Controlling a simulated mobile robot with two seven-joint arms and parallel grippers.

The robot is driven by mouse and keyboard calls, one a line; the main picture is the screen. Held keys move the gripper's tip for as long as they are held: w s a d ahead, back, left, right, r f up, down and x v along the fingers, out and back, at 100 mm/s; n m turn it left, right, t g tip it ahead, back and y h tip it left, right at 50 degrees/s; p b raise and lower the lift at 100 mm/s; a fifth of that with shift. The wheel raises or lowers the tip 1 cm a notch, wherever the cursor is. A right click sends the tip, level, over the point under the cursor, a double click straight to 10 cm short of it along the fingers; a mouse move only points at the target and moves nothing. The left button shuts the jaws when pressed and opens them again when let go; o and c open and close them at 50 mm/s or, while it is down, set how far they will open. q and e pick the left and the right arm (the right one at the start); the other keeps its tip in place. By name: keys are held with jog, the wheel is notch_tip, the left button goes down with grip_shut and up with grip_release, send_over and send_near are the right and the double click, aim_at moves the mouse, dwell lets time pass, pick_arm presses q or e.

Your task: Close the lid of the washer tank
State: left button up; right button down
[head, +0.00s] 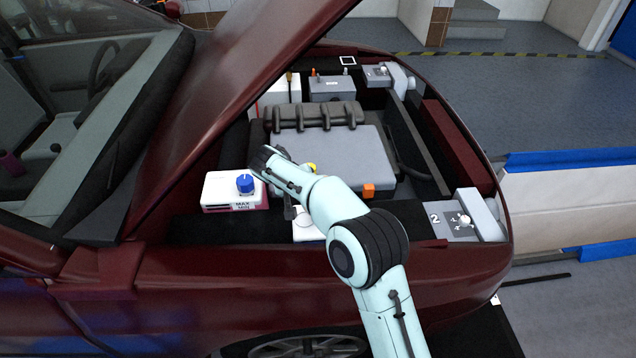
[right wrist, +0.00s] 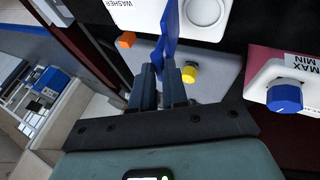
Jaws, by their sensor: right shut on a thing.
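The washer tank (right wrist: 130,18) is a white box lettered WASHER at the top of the right wrist view, with a round white filler neck (right wrist: 205,12). Its blue lid (right wrist: 171,25) stands on edge beside the neck, swung open and not over it. My right gripper (right wrist: 166,78) is shut on the lower part of the lid. In the head view the tank (head: 305,232) is a small white patch mostly hidden behind my right arm, and the right gripper (head: 288,210) is over it; the lid is hidden there. My left gripper is in neither view.
A white coolant tank (head: 218,190) with a blue cap (head: 245,184) and MAX/MIN marks stands just left of the gripper. A grey engine cover (head: 335,160), a yellow cap (right wrist: 190,73) and an orange part (head: 369,190) are close by. The raised hood (head: 240,80) hangs over the left side.

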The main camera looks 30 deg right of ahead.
jog(key=shift+w+a+f+p, duration=0.15)
jog(key=shift+w+a+p, duration=0.1)
jog(key=shift+a, duration=0.25)
jog(key=shift+w+a+f+p, duration=0.15)
jog(key=shift+w+a, duration=0.1)
jog(key=shift+a, duration=0.2)
jog(key=c, duration=1.1)
grip_release()
jog(key=v, duration=0.7)
jog(key=shift+a+r, duration=0.15)
jog(key=shift+a, duration=0.05)
